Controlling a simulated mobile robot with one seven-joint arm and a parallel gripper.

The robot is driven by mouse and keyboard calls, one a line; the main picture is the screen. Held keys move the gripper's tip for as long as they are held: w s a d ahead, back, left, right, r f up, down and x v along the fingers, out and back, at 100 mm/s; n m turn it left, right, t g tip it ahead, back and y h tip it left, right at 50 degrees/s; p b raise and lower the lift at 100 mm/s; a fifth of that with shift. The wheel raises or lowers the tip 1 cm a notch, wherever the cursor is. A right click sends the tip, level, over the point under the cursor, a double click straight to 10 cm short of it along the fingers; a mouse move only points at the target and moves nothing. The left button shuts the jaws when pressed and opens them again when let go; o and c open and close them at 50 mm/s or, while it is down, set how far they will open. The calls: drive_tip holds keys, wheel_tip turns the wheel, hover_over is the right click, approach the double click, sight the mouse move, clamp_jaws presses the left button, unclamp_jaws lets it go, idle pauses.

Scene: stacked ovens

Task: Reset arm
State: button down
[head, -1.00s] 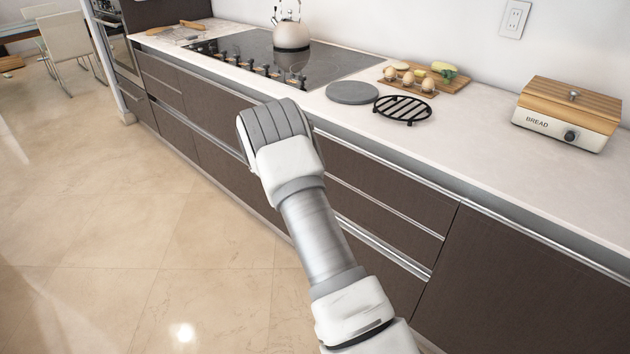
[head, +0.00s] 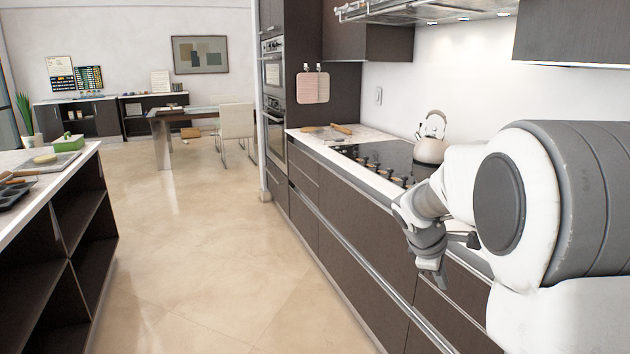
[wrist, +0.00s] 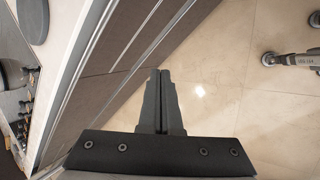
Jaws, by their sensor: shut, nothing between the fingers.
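My gripper (head: 434,279) hangs in front of the dark drawer fronts at the right of the head view, below the countertop edge. My arm is folded, with its large white and grey link filling the right side. In the wrist view my gripper (wrist: 160,73) has its two dark fingers together, with nothing between them. It points down past the drawers toward the floor.
Dark drawers (head: 345,238) run along the right under a cooktop (head: 385,162) with a kettle (head: 430,148). Stacked ovens (head: 274,104) stand beyond. An island (head: 75,225) is at the left. The tiled floor (head: 215,240) between is clear.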

drive_tip(key=s+a+r+m+t+y, duration=0.15)
drive_tip(key=s+a+m, duration=0.25)
drive_tip(key=s, duration=0.5)
drive_tip(key=s+a+r+m+y, duration=0.2)
drive_tip(key=s+a+r+m, duration=0.15)
drive_tip(key=s, duration=0.55)
drive_tip(key=s+a+r+m+t+y, duration=0.15)
drive_tip(key=s+a+m, duration=0.3)
drive_tip(key=s, duration=0.55)
wheel_tip(320, 180, up, 16)
drive_tip(key=p, duration=1.5)
drive_tip(key=shift+a+f+g, duration=0.15)
drive_tip(key=shift+f+g, duration=0.1)
drive_tip(key=shift+g, duration=0.05)
